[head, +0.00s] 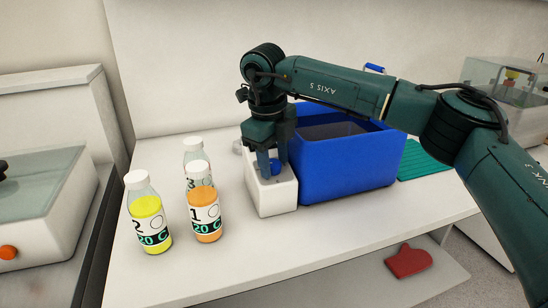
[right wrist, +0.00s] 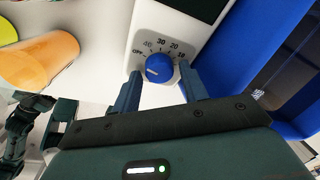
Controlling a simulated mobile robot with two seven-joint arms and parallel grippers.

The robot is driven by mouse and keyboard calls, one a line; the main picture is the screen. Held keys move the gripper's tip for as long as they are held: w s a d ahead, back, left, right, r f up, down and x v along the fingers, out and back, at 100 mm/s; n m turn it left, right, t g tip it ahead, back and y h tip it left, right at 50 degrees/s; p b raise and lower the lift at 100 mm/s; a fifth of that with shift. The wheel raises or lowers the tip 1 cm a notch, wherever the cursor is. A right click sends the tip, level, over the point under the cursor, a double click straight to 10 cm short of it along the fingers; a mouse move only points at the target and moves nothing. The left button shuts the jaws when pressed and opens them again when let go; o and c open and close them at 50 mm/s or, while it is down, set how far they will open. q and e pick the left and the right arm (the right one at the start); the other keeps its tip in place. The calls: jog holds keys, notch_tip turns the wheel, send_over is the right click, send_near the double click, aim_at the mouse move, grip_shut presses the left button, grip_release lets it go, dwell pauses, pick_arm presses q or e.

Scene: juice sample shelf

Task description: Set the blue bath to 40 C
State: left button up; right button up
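The blue bath (head: 345,172) is a blue tub at the back of the bench. Its white control box (head: 272,199) stands at its left side and carries a blue knob (head: 279,167). In the right wrist view the knob (right wrist: 159,68) has a scale around it reading OFF, 40, 30, 20 and 10. I cannot clearly tell where its pointer stands. My right gripper (head: 271,164) points down over the box. Its fingers (right wrist: 160,83) are apart, one on each side of the knob, with gaps visible. My left gripper is not in the head view.
Bottles 2 (head: 149,216), yellow, and 1 (head: 205,212), orange, stand left of the box; a third (head: 193,147) is partly hidden behind. A glass-lidded bath (head: 45,195) is at far left. A green mat (head: 424,160) lies right; a red mitt (head: 408,261) lies below.

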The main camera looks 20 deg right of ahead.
aim_at(274, 166)
jog(key=c, duration=0.7)
jog(key=shift+c, duration=0.2)
jog(key=shift+m, duration=0.4)
jog(key=shift+r+m+y, duration=0.1)
jog(key=shift+m+y, duration=0.5)
jog(key=shift+m, duration=1.8)
jog(key=o, duration=1)
jog(key=shift+c, duration=0.2)
notch_tip(274, 166, up, 13)
jog(key=shift+s+p, duration=0.25)
jog(key=shift+p, duration=0.05)
